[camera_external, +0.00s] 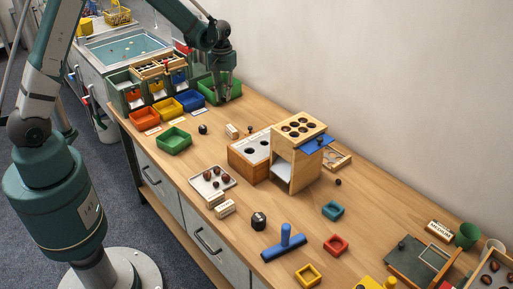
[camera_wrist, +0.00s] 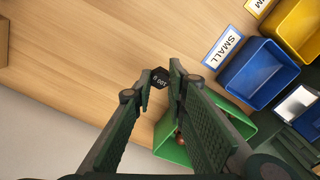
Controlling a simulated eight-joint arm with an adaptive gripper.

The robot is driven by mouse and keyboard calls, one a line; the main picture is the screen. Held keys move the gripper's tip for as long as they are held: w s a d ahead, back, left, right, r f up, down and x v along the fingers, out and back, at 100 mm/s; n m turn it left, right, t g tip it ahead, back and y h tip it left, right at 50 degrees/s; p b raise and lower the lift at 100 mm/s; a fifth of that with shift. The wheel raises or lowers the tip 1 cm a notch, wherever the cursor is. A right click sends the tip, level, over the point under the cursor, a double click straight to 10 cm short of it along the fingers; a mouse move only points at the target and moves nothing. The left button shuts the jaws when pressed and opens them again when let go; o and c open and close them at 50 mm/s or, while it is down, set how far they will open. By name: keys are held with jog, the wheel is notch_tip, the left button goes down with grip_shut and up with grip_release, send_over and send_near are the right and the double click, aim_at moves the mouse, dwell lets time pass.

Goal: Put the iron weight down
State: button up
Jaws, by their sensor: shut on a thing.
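The iron weight (camera_wrist: 159,78) is small and black with pale lettering on its face. It shows between the fingertips of my gripper (camera_wrist: 161,84) in the wrist view, and my gripper is shut on it. In the external view my gripper (camera_external: 222,98) is at the far end of the bench, by the back green bin (camera_external: 208,84). The weight is too dark and small to make out there, and I cannot tell its height above the wood.
A blue bin (camera_wrist: 258,73) with a SMALL label (camera_wrist: 229,47) and a yellow bin (camera_wrist: 300,32) stand nearby. Another black weight (camera_external: 258,221) sits in front of the wooden box (camera_external: 249,160). Bare bench (camera_wrist: 75,50) spreads beyond the fingertips.

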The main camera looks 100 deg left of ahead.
aim_at(225, 113)
jog(key=shift+f, duration=1.3)
jog(key=shift+f+b, duration=0.55)
jog(key=shift+f, duration=1.3)
jog(key=shift+f, duration=0.2)
jog(key=o, duration=0.9)
jog(key=shift+r, duration=0.15)
notch_tip(225, 113, up, 12)
jog(key=shift+r+p, duration=0.1)
jog(key=shift+p, duration=1)
